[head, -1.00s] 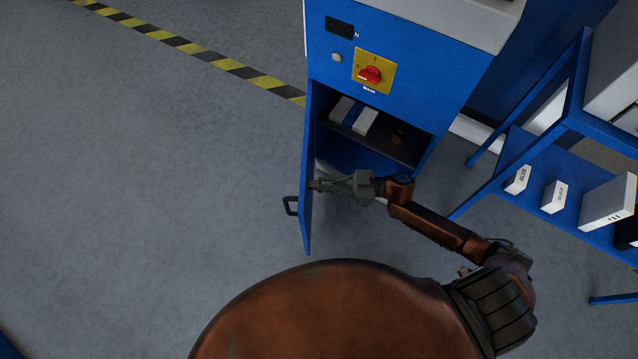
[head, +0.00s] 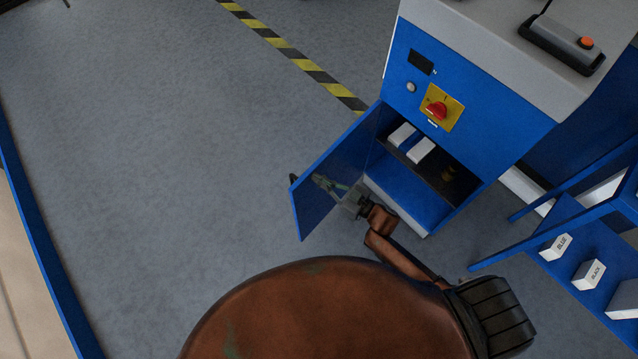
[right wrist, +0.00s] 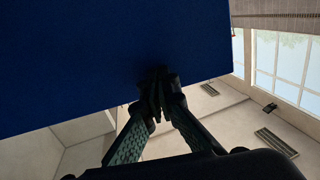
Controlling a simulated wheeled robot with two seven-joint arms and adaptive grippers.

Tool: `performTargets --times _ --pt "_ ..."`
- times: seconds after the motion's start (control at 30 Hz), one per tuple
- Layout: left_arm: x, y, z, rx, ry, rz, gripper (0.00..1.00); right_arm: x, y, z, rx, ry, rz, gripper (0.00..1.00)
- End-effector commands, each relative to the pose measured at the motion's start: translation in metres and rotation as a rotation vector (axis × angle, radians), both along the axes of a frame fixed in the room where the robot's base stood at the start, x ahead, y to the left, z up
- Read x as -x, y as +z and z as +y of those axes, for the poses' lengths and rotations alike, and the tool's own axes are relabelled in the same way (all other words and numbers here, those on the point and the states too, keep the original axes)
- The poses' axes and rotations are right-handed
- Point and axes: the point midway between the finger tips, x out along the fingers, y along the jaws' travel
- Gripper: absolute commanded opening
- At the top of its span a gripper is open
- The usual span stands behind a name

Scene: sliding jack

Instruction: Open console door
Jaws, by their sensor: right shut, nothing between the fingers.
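The blue console (head: 510,115) stands at the right in the head view. Its blue door (head: 338,172) is hinged on the left side of the cabinet opening and swung well open. The door's dark handle (head: 293,179) shows at its outer edge. My right gripper (head: 318,180) is shut and empty, its fingertips at the inner face of the door; it seems to touch it. In the right wrist view the shut fingertips (right wrist: 158,75) are against or very near the blue door panel (right wrist: 110,60). My left gripper is not in view.
Inside the console, white boxes (head: 420,151) sit on a dark shelf. A red switch (head: 437,111) is above the opening. A blue rack (head: 560,225) with labelled boxes stands at the right. The floor (head: 180,150) left of the door is clear up to the striped line (head: 300,62).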

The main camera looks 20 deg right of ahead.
Motion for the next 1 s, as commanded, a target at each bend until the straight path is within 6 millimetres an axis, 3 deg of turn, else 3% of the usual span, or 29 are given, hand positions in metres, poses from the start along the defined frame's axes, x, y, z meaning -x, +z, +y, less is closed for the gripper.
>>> performTargets --times 0.37,0.57,1.0 --pt "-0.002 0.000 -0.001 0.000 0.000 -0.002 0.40 0.000 0.000 0.000 0.000 0.003 0.000 0.00" --pt "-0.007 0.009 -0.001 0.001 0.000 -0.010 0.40 0.012 0.002 -0.009 0.001 0.005 0.002 0.00" --pt "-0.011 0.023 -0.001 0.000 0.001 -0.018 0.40 0.086 0.000 -0.057 0.000 0.008 0.002 0.00"
